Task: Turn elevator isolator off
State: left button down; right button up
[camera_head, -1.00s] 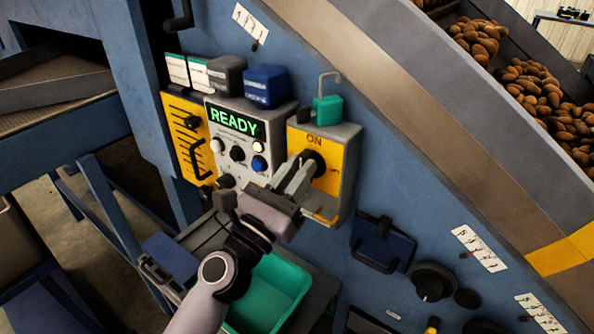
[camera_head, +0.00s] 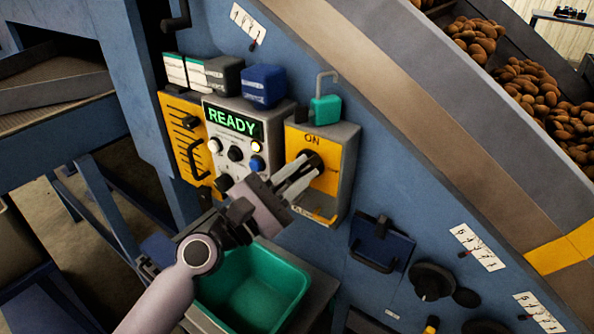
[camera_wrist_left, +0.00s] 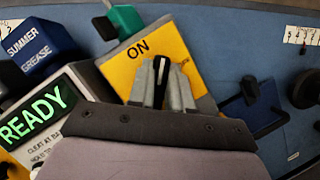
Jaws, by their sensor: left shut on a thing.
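The elevator isolator (camera_head: 345,145) is a grey box with a yellow face marked ON at the top, on the blue machine wall. Its black rotary handle (camera_wrist_left: 158,66) sits between the fingers of my left gripper (camera_head: 306,166). The gripper is shut on this handle, and the fingers cover part of it. In the left wrist view the yellow face (camera_wrist_left: 125,75) and the word ON show above the fingers. My right gripper is not in view.
A control panel with a green READY display (camera_head: 233,121) is just left of the isolator. A green padlock (camera_head: 325,109) sits on top of the isolator box. A green bin (camera_head: 255,285) stands below. A blue clipboard-like holder (camera_head: 380,243) hangs lower right.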

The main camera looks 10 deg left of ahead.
pick_arm(q)
jog(key=m+g, duration=0.1)
jog(key=m, duration=0.1)
jog(key=m+g+p, duration=0.1)
jog(key=m, duration=0.2)
jog(key=shift+m+h+p, duration=0.3)
jog(key=shift+h, duration=0.1)
jog(key=m+p, duration=0.1)
jog(key=m+g+p, duration=0.1)
jog(key=m, duration=0.1)
jog(key=m+g+p, duration=0.1)
jog(key=m, duration=0.1)
jog(key=shift+d+f+y, duration=0.1)
jog(key=shift+f+y, duration=0.2)
jog(key=shift+y, duration=0.1)
jog(key=shift+m, duration=0.3)
jog(key=c, duration=1)
grip_release()
jog(key=shift+s, duration=0.1)
jog(key=shift+c, duration=0.2)
jog(key=b+v, duration=0.1)
jog(key=v, duration=0.6)
